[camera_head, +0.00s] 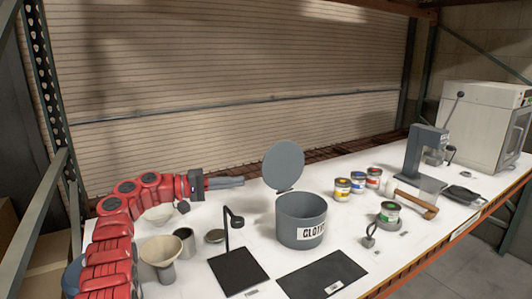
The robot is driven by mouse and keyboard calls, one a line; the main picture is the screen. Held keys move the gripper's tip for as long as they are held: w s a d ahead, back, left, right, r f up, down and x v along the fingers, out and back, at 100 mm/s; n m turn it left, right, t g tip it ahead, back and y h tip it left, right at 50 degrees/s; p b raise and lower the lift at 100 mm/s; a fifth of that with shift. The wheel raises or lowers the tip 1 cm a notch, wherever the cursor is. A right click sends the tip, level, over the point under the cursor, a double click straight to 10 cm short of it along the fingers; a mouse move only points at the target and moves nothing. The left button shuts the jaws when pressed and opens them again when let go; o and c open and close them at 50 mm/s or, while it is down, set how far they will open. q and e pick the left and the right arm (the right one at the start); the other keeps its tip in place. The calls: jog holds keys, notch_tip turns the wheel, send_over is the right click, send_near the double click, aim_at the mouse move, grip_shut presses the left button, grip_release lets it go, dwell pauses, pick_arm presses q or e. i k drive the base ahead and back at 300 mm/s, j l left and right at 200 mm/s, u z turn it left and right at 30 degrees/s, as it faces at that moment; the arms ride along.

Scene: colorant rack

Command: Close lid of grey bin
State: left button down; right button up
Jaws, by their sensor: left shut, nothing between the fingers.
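The grey bin (301,222) stands on the white shelf in the middle of the view, with a label on its front that reads roughly "CLOTH". Its round grey lid (284,165) stands open, upright at the back left of the rim. My left gripper (241,182) comes in from the left and is shut and empty. Its fingertips point right, toward the lid, with a gap between them and the lid. The inside of the bin is mostly hidden. My right gripper is not in view.
A black stand (233,230) rises from a dark plate in front of my left gripper. Bowls and cups sit below my left arm. Small paint cans (357,182), a wooden-handled tool (416,204) and a press (425,152) stand right of the bin. A black mat (320,276) lies in front.

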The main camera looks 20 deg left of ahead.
aim_at(283, 165)
jog(key=i+j, duration=0.65)
jog(key=i, duration=0.25)
